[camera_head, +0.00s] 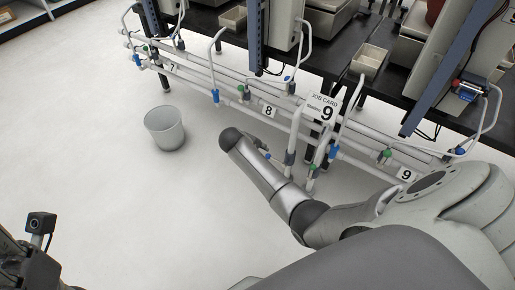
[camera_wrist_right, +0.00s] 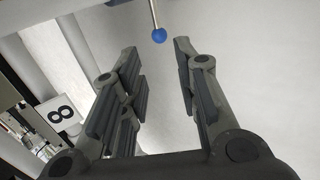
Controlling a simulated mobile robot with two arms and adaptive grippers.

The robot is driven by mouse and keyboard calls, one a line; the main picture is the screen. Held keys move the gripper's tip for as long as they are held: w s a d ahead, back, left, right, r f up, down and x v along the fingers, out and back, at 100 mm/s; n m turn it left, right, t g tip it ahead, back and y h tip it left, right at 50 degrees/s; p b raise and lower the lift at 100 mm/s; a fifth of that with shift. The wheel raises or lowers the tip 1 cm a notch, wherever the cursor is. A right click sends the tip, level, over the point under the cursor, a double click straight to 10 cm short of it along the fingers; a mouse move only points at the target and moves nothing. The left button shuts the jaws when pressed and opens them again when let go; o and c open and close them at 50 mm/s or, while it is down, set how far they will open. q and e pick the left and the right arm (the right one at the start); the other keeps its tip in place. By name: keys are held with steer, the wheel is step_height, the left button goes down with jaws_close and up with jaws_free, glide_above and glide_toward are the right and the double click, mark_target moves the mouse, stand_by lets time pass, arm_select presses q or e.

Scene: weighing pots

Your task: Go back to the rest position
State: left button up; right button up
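In the right wrist view, my right gripper (camera_wrist_right: 155,52) has its two dark fingers spread wide apart with nothing held between them. Beyond the fingertips, a thin metal rod with a blue ball end (camera_wrist_right: 159,36) hangs in from the top, apart from both fingers. In the head view, my right arm reaches from the lower right towards the pipes, and its gripper is mostly hidden behind the forearm. A dark part of my left arm with a small camera shows at the lower left edge of the head view; its fingers cannot be made out.
White pipes with blue and green valves (camera_head: 215,96) run along the front of black benches (camera_head: 385,40). A number 8 sign (camera_wrist_right: 59,114) is left of the fingers. A grey bin (camera_head: 164,128) stands on open floor.

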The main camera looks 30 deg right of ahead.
steer(key=shift+s+a+r, duration=0.1)
steer(key=shift+a+r, duration=0.05)
steer(key=shift+r, duration=0.05)
stand_by(0.5)
